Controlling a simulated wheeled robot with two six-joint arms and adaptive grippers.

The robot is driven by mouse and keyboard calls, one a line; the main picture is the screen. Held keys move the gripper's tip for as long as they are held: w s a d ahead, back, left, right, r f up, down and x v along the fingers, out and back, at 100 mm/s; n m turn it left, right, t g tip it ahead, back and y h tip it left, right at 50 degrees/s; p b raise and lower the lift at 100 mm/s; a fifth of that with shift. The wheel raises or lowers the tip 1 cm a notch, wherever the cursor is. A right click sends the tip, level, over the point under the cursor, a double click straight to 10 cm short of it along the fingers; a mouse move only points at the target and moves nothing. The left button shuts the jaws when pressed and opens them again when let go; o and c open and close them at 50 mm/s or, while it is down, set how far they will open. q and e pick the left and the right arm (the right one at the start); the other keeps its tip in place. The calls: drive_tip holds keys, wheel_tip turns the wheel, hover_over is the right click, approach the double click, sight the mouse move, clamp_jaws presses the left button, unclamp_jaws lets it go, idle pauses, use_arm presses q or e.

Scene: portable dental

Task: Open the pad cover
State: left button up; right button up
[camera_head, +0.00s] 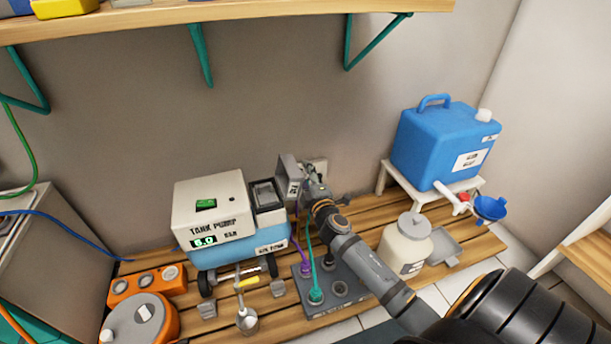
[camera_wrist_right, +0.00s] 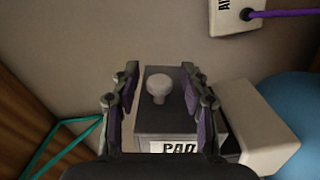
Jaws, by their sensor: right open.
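The pad box (camera_wrist_right: 180,125) is a dark grey box with a "PAD" label, in the right wrist view. Its cover face (camera_wrist_right: 148,112) carries a round pale knob (camera_wrist_right: 159,86) and looks shut. In the head view a small grey box (camera_head: 288,166) by the wall, beside the tank pump, appears to be the same one; my gripper partly hides it. My right gripper (camera_head: 309,177) is close to its right side. In the wrist view my right gripper (camera_wrist_right: 160,72) is open, with its fingers on either side of the knob and apart from it. My left gripper is not in view.
The tank pump (camera_head: 212,211) stands left of my gripper. Below is a grey block (camera_head: 345,291) with cables. A shelf (camera_head: 230,14) hangs above.

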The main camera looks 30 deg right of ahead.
sight(298, 169)
clamp_jaws()
drive_tip(key=a+r+n+p, duration=0.1)
drive_tip(key=p, duration=0.1)
drive_tip(key=a+r+n+p, duration=0.1)
drive_tip(key=n+p, duration=0.1)
drive_tip(key=shift+w+r+p, duration=0.2)
drive_tip(key=shift+r+p, duration=0.15)
drive_tip(key=shift+a+n, duration=0.1)
drive_tip(key=shift+n, duration=0.4)
drive_tip(key=shift+f, duration=0.15)
unclamp_jaws()
drive_tip(key=v, duration=1.2)
